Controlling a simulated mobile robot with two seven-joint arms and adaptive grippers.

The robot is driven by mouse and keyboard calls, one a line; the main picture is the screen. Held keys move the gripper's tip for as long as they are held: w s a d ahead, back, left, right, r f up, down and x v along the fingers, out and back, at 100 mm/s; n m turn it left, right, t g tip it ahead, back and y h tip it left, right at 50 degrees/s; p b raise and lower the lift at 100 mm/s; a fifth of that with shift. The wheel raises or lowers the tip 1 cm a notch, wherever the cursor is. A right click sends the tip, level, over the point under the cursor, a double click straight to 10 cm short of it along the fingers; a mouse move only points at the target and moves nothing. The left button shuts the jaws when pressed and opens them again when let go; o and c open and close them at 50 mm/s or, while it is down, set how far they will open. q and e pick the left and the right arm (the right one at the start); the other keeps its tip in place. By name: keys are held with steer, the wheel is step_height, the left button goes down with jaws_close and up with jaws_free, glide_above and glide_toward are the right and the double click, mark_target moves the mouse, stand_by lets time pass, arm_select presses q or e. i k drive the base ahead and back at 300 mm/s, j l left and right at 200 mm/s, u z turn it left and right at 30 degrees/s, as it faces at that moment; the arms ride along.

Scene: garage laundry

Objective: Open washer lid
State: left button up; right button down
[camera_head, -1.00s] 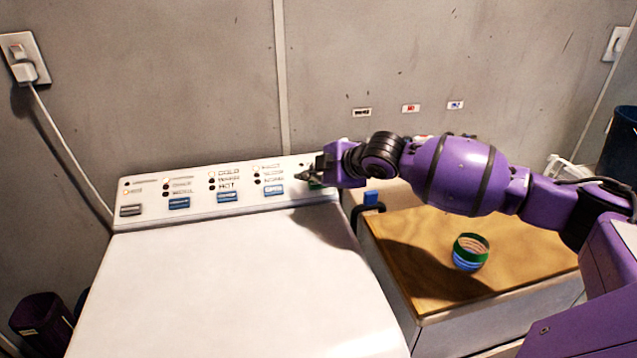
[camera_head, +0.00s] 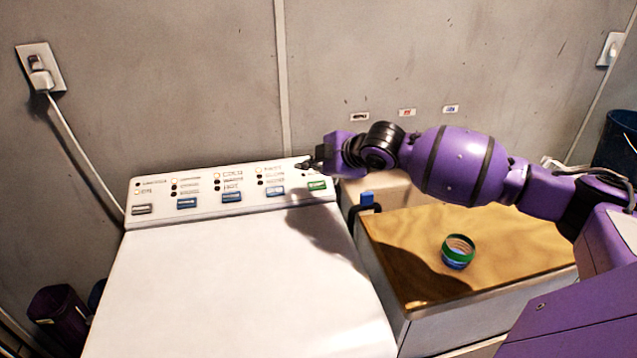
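The white washer stands at centre left, and its flat lid (camera_head: 235,285) lies shut. The washer's control panel (camera_head: 228,193) runs along the back, with a row of blue buttons, a grey button (camera_head: 141,210) at the left end and a green button (camera_head: 317,186) at the right end. My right gripper (camera_head: 306,165) is at the panel's top right edge, just above and left of the green button. Its fingers are small and dark here, and I cannot tell whether they are open or shut. My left gripper is not in view.
A wooden-topped cabinet (camera_head: 500,240) stands right of the washer, with a green and blue tape roll (camera_head: 458,251) on it. A blue-topped item (camera_head: 367,198) stands between them. A power cord (camera_head: 80,150) hangs at the left wall. Dark bins stand at lower left and far right.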

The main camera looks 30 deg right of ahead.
mark_target(293, 283)
steer(key=k+l, duration=0.15)
steer(key=k, duration=0.35)
steer(key=k+l, duration=0.2)
steer(key=k, duration=0.25)
steer(key=k+l, duration=0.15)
steer(key=k, duration=0.35)
